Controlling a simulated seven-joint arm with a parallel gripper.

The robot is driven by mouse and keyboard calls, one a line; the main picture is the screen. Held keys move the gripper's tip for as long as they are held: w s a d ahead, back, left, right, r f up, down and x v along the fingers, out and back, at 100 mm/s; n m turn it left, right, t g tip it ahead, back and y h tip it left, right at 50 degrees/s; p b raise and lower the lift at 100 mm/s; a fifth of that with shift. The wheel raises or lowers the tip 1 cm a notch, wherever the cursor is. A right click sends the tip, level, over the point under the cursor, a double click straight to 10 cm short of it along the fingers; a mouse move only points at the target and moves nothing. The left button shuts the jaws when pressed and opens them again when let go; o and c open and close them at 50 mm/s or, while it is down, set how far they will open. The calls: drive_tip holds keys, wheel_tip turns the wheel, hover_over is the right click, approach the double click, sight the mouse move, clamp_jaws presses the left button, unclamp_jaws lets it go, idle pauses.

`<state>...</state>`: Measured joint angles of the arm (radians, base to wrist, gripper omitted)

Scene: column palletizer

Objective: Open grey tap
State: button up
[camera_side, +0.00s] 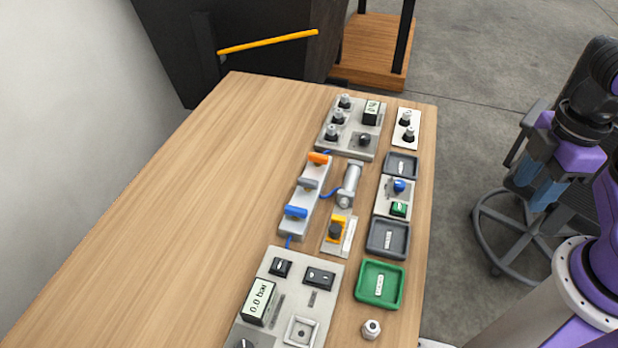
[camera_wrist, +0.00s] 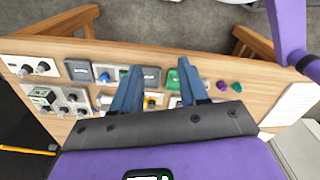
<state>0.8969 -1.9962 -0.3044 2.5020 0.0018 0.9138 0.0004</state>
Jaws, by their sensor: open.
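The grey tap (camera_side: 308,183) sits in the middle of a pale manifold block (camera_side: 291,229) in the side view. An orange-handled tap (camera_side: 317,158) is on its far side and a blue-handled tap (camera_side: 296,212) on its near side. The grey handle looks turned across the block, like the other two. My gripper (camera_side: 534,188) is at the right in the side view, well away from the taps, open and empty. In the wrist view its two blue fingers (camera_wrist: 160,70) are spread apart, and they and the gripper body hide much of the panel; I cannot make out the grey tap there.
A grey cylinder (camera_side: 349,185) and a yellow-black switch (camera_side: 337,231) stand right of the manifold. A panel with a 0.0 bar display (camera_side: 259,298) is nearer. A green tray (camera_side: 380,284) and dark trays (camera_side: 388,240) line the table's right edge. The table's left side is bare.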

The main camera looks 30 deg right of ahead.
drive_tip(key=shift+a, duration=0.15)
drive_tip(key=c, duration=0.5)
drive_tip(key=shift+w+a, duration=0.25)
drive_tip(key=shift+a, duration=0.05)
clamp_jaws()
drive_tip(key=w+a+f+m+g+y, duration=0.1)
drive_tip(key=w+a+f+g+y, duration=0.15)
drive_tip(key=w+a, duration=1.15)
drive_tip(key=w+d+f+y, duration=0.1)
drive_tip(key=w+f, duration=0.3)
drive_tip(key=w, duration=0.6)
drive_tip(key=w+d+f+m+t+y, duration=0.1)
drive_tip(key=w+d+f+y, duration=0.1)
drive_tip(key=w, duration=0.8)
wheel_tip(320, 180, down, 3)
drive_tip(key=shift+w+r+y, duration=0.2)
drive_tip(key=shift+y, duration=0.55)
drive_tip(key=shift+t, duration=0.25)
